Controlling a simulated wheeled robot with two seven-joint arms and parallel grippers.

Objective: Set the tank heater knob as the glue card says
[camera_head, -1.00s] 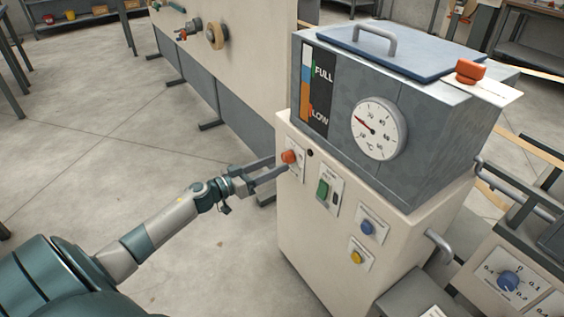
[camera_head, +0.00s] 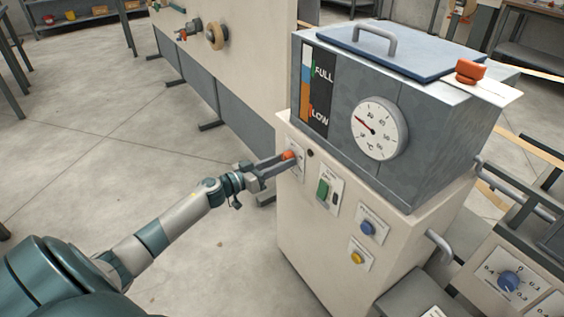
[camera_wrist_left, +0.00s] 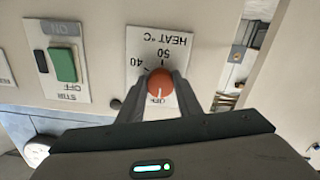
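The orange heater knob (camera_head: 288,155) sits on a HEAT °C plate (camera_wrist_left: 172,45) on the front of the cream cabinet. In the left wrist view the knob (camera_wrist_left: 160,81) is upside down to me, with 40, 50 and a partly hidden OFF around it. A white mark on it points toward OFF. My left gripper (camera_head: 281,163) has a finger on each side of the knob, apparently touching it; the fingers (camera_wrist_left: 161,92) hide part of the plate. A white card (camera_head: 497,91) lies by an orange object on the tank; its text is unreadable. My right gripper is out of view.
The grey tank (camera_head: 425,110) carries a dial gauge (camera_head: 380,128) and a FULL/LOW strip. A green STIR switch (camera_head: 323,189), a blue knob (camera_head: 367,227) and a yellow button (camera_head: 357,257) are close by on the cabinet. The floor to the left is clear.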

